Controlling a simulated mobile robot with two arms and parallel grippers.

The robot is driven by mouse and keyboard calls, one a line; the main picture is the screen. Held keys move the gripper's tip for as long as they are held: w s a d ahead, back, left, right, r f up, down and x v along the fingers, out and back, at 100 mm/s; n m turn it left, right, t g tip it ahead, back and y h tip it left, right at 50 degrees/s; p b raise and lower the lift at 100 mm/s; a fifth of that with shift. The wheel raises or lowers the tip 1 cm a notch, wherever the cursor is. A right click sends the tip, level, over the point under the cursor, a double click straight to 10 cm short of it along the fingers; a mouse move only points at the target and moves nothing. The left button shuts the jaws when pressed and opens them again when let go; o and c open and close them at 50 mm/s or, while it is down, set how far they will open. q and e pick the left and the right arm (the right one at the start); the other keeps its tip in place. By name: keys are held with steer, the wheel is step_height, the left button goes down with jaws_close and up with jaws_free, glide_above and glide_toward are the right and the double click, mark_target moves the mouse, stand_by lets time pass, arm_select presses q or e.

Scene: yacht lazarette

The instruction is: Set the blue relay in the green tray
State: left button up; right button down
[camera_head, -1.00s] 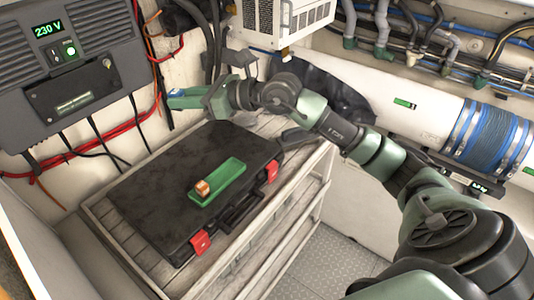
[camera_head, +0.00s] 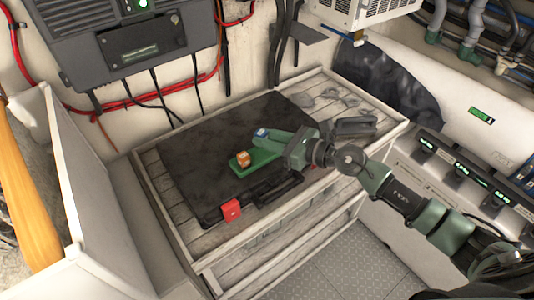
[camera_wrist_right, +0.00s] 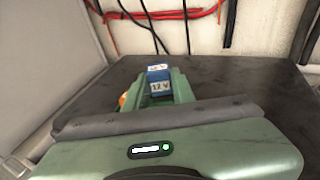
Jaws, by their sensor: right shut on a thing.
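The green tray (camera_head: 236,169) lies on a black case (camera_head: 188,160). An orange-brown cube-like part (camera_head: 243,158) sits in its left end. My right gripper (camera_head: 266,136) is shut on the blue relay (camera_head: 261,132), over the tray beside the orange part. In the right wrist view the relay (camera_wrist_right: 160,78), marked "12 V", stands between the green fingers. The fingers and hand hide much of the tray, and I cannot tell whether the relay touches it. My left gripper is not in view.
The case has a red latch (camera_head: 231,210) and lies on a slatted bench (camera_head: 160,190). A dark grey unit (camera_head: 110,35) with hanging cables is on the wall behind. A white panel (camera_head: 95,190) stands at left. A white cylinder (camera_head: 420,90) is at right.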

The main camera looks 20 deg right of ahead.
mark_target(266, 159)
steer(key=shift+f, duration=0.4)
steer(key=shift+f+b, duration=0.6)
steer(key=shift+f, duration=1.5)
steer(key=shift+f, duration=0.25)
steer(key=c, duration=1.2)
jaws_free()
steer(key=shift+r, duration=0.1)
steer(key=shift+r, duration=0.1)
steer(key=shift+r, duration=0.2)
steer(key=shift+b+v, duration=2.35)
steer(key=shift+v, duration=3.65)
